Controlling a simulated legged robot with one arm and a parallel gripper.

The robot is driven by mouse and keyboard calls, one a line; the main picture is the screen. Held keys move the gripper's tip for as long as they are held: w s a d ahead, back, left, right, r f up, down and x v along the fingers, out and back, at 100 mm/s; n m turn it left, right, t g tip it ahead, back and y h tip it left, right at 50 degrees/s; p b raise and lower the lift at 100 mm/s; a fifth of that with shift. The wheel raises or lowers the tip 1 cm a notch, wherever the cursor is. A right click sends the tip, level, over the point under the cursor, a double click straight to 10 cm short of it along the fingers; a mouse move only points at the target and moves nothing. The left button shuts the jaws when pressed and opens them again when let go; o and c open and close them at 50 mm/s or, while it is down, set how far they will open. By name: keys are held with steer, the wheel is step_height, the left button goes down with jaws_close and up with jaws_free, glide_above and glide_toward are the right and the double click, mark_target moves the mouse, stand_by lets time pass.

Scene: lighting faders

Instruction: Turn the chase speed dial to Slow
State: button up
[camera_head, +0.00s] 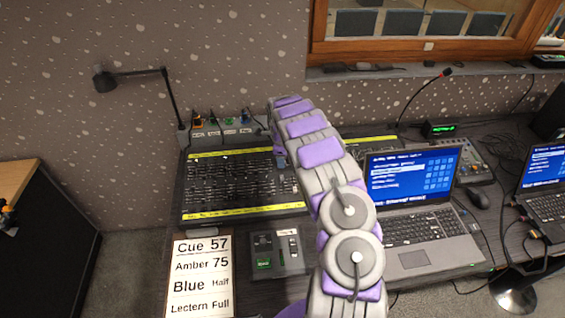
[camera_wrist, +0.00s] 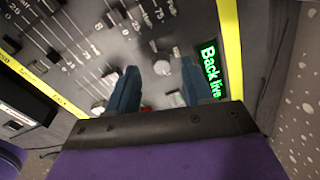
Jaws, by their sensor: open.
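The lighting desk (camera_head: 230,185) is a dark console with rows of faders and yellow strips along its back and front edges. My gripper (camera_head: 281,160) is over its right part. In the wrist view my gripper (camera_wrist: 159,68) is open, with two blue fingers pointing at the desk face. A small pale round knob (camera_wrist: 162,67) shows between the fingertips; contact cannot be told. Another dark knob (camera_wrist: 114,17) is farther up. Small labels are too blurred to say for certain which knob is the chase speed dial. A green display (camera_wrist: 211,70) reading "Back live" is beside the right finger.
White-capped faders (camera_wrist: 108,78) are close to the left finger. A card with cue notes (camera_head: 203,275) and a small grey panel (camera_head: 275,252) lie in front of the desk. A laptop (camera_head: 415,190) stands to the right. A lamp (camera_head: 135,75) rises at the back left.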

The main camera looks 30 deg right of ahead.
step_height(320, 180, down, 2)
steer(key=shift+d, duration=0.1)
steer(key=shift+d+f, duration=0.25)
steer(key=shift+d, duration=0.15)
steer(key=shift+a, duration=0.3)
steer(key=c, duration=0.5)
jaws_close()
